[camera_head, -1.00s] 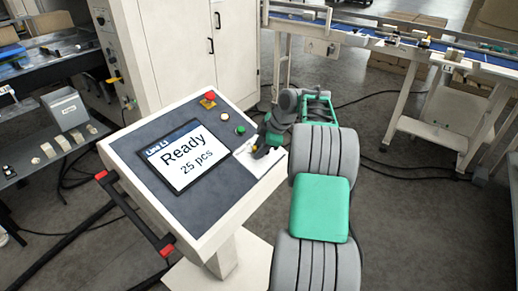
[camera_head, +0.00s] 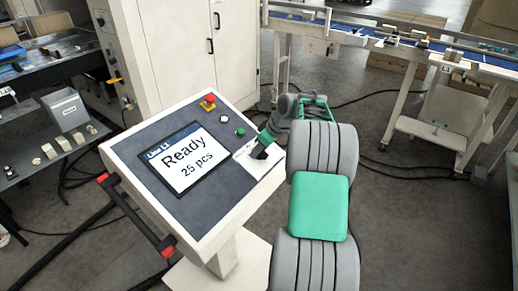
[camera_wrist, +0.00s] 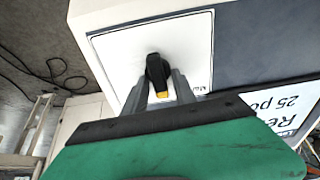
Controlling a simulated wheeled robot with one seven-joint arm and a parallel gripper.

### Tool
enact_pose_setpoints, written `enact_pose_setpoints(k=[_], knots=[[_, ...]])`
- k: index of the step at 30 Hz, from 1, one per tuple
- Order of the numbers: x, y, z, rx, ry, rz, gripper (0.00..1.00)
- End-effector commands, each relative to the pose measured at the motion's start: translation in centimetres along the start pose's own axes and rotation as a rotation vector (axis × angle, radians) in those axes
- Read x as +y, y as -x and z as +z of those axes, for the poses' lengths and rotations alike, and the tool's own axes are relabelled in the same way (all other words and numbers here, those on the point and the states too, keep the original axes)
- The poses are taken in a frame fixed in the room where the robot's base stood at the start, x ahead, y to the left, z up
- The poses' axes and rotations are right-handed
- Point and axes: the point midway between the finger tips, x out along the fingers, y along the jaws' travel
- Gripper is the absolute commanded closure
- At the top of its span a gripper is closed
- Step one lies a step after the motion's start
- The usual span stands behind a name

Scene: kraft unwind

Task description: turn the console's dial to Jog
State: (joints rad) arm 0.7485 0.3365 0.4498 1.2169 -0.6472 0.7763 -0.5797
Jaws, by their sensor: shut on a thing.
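The console (camera_head: 215,192) has a screen (camera_head: 184,158) reading "Line L1 Ready 25 pcs". Its dial (camera_wrist: 154,69) is a black knob with a yellow end, on a white plate (camera_wrist: 112,57) in the wrist view. The yellow end points down in that view, towards my gripper. My gripper (camera_wrist: 160,90) is shut on the dial, with one grey finger on each side. In the head view my gripper (camera_head: 258,151) is at the console's right side and largely hides the dial. One small label at the plate's edge is too small to read; Jog cannot be made out.
A red emergency button (camera_head: 208,102), a white button (camera_head: 224,118) and a green button (camera_head: 240,132) line the console's upper right. A red-ended bar (camera_head: 135,217) runs along its left front. A white cabinet (camera_head: 180,50) stands behind; a conveyor (camera_head: 400,46) is at back right.

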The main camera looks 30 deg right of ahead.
Motion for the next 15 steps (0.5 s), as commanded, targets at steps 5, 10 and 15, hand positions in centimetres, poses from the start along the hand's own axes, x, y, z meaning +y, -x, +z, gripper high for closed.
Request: enact_pose_setpoints(k=[5,10,15], knots=[[0.12,0.16,-0.16,0.002,-0.031,0.006,1.00],[0.14,0.16,-0.16,0.003,-0.038,0.007,1.00],[0.15,0.17,-0.16,0.003,-0.038,0.007,1.00]])
